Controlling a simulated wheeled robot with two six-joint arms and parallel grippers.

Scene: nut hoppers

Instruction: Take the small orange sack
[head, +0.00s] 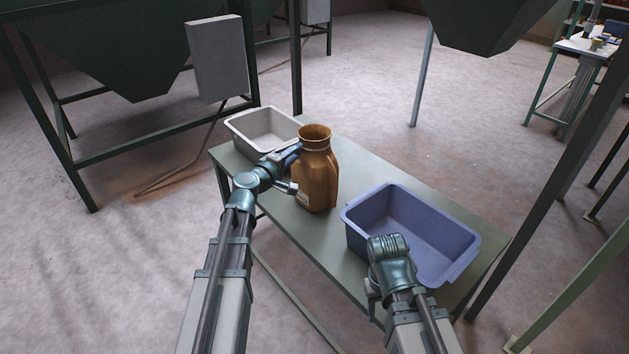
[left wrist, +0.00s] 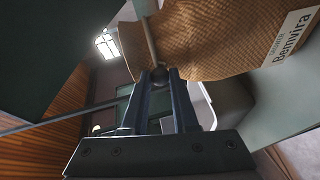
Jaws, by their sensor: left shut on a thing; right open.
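The small orange sack (head: 318,178) is orange-brown, stands upright on the green table, and has a tied neck and a white label low on its side. In the left wrist view the sack (left wrist: 215,38) fills the top, with its label at the right. My left gripper (head: 297,152) is at the left side of its neck. In the left wrist view its fingers (left wrist: 162,78) are shut on a small dark knob at the sack's neck cord. My right gripper (head: 372,292) is beside the near left side of the blue bin, open; its fingertips are hard to see.
The green table (head: 290,215) also holds a pale grey bin (head: 240,135) at its far left end and a blue bin (head: 465,255) at its near right end. Green hoppers (head: 110,50) on legs stand around. A post (head: 545,180) rises close on the right.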

